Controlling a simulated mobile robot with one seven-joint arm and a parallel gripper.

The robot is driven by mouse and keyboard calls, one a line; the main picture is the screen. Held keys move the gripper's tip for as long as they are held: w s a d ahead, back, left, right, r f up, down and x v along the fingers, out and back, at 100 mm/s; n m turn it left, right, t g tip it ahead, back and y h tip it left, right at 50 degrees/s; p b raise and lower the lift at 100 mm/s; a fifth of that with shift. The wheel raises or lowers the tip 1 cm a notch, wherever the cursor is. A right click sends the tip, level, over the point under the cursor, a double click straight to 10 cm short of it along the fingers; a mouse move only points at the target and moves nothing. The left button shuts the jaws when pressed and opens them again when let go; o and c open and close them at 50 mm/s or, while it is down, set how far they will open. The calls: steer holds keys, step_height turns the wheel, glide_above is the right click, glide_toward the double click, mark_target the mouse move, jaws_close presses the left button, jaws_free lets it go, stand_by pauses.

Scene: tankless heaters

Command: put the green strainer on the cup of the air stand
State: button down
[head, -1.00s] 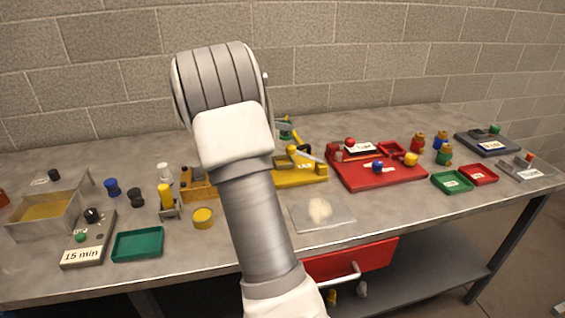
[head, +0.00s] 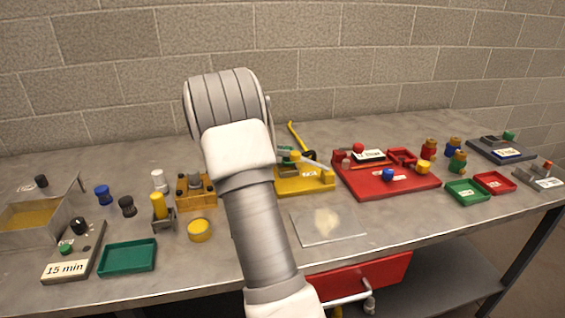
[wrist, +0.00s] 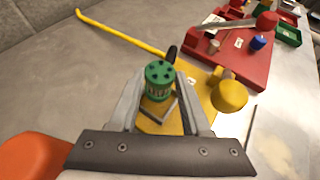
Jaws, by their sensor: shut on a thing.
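The green strainer (wrist: 159,80), a short cylinder with dark holes in its top and slots in its side, stands between the fingers of my gripper (wrist: 160,88). The gripper is shut on it. In the wrist view it appears over the yellow stand (wrist: 197,103), which has a yellow knob (wrist: 228,93). Whether it touches the stand is unclear. In the head view the yellow stand (head: 315,187) is right of my arm, which hides the gripper.
A yellow rod (wrist: 118,36) with a black end lies behind the strainer. The red board (head: 385,187) with knobs is to the right. A clear sheet (head: 328,225) lies in front. A yellow-brown fixture (head: 195,190) is left of my arm. An orange shape (wrist: 30,157) fills the wrist view's lower left.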

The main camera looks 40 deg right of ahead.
mark_target(283, 159)
steer(key=shift+f, duration=1.5)
steer(key=shift+f+b, duration=0.15)
steer(key=shift+b, duration=0.2)
steer(key=shift+c, duration=1.8)
jaws_free()
